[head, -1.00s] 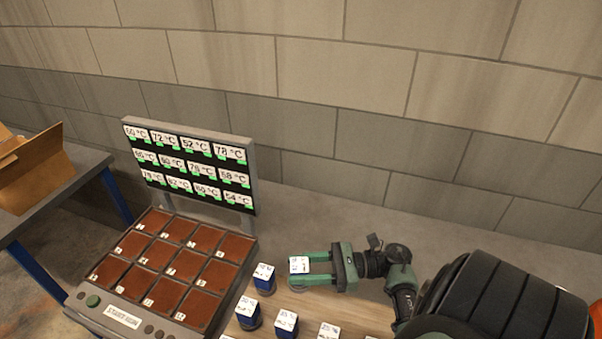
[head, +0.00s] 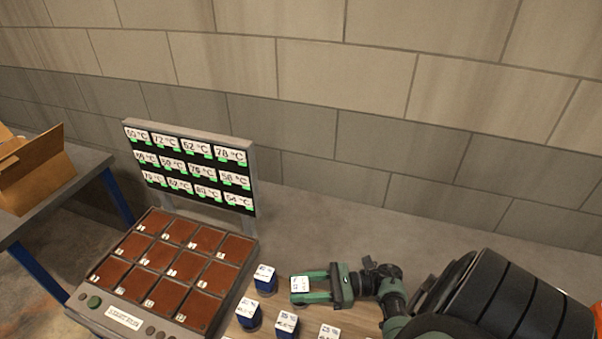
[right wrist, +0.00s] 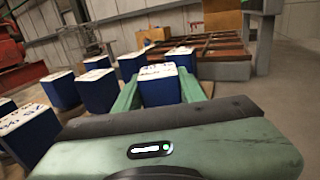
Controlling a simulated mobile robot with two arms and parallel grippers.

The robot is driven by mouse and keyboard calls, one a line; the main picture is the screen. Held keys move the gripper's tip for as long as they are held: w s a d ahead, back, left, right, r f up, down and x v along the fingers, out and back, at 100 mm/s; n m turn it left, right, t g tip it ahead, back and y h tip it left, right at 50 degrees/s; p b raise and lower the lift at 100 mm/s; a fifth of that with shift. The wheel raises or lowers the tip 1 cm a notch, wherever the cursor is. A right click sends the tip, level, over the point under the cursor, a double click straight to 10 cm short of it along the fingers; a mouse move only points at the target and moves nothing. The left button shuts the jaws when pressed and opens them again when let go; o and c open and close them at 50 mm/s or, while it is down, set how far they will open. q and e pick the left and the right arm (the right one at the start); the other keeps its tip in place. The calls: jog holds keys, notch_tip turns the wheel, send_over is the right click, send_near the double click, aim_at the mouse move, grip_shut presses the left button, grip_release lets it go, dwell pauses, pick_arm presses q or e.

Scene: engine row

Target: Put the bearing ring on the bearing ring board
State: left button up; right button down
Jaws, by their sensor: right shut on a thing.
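My right gripper (head: 314,286) is shut on a blue block with a white labelled top (head: 300,284). In the right wrist view this held block (right wrist: 160,88) stands upright between the two green fingers (right wrist: 160,95); its label is too small to read. I cannot make out a ring shape or a board named for bearing rings in these frames. A station with a grid of numbered brown plates (head: 187,265) stands left of the gripper, apart from it, and its plates look empty. My left gripper is not in view.
Several similar blue blocks (head: 265,280) stand around the gripper on a wooden surface, one just left of the held block. A temperature display (head: 190,165) rises behind the plates. A cardboard box (head: 35,175) sits on a grey table at far left. A brick wall (head: 350,110) is behind.

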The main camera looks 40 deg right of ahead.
jog(key=c, duration=1.2)
grip_release()
jog(key=shift+f, duration=0.15)
jog(key=o, duration=0.4)
jog(key=shift+c, duration=0.2)
jog(key=shift+r, duration=0.2)
jog(key=shift+s+d+f+b, duration=0.2)
jog(key=shift+d+b, duration=0.05)
jog(key=shift+b, duration=0.05)
jog(key=b+v, duration=0.4)
jog(key=v, duration=0.2)
jog(key=shift+s+d, duration=0.15)
jog(key=shift+s+d+r, duration=0.1)
jog(key=shift+d+r, duration=0.05)
jog(key=shift+r, duration=0.05)
